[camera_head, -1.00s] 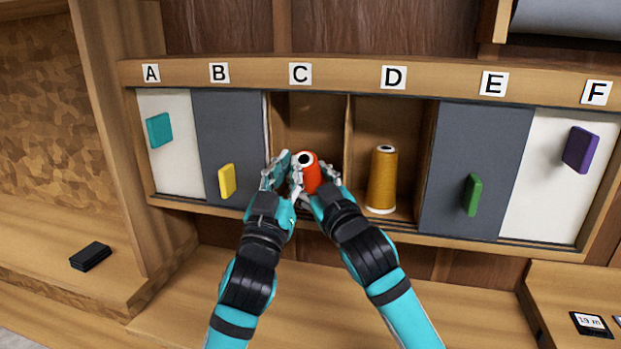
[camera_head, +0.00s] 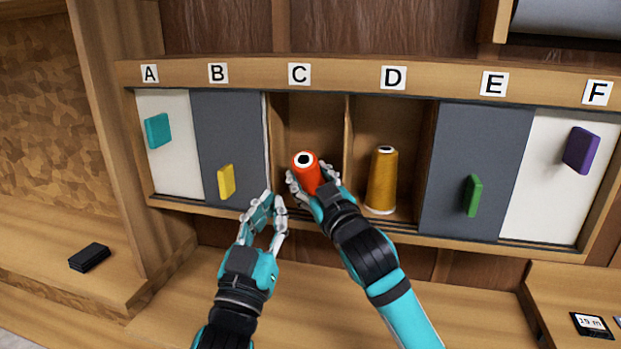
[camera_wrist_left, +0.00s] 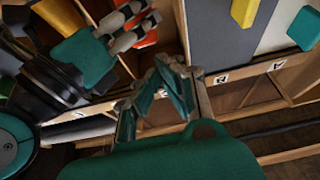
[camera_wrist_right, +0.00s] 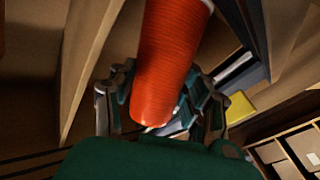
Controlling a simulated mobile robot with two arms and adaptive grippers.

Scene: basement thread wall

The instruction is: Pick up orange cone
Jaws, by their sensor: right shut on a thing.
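The orange cone (camera_head: 306,176) is a red-orange thread spool with a white top, tilted in front of compartment C. My right gripper (camera_head: 312,190) is shut on it. The right wrist view shows the cone (camera_wrist_right: 168,60) between the fingers of my right gripper (camera_wrist_right: 160,110). My left gripper (camera_head: 264,212) is apart from the cone, lower and to its left, with its fingers spread and nothing between them. In the left wrist view, my left gripper (camera_wrist_left: 160,95) shows near the middle, and a bit of the cone (camera_wrist_left: 155,38) shows behind the right gripper's fingers.
A golden-brown thread cone (camera_head: 382,181) stands in compartment D, just right of my right gripper. Sliding doors with yellow (camera_head: 226,182), teal (camera_head: 158,130), green (camera_head: 473,195) and purple (camera_head: 581,150) handles cover other compartments. A black box (camera_head: 89,257) lies on the left shelf.

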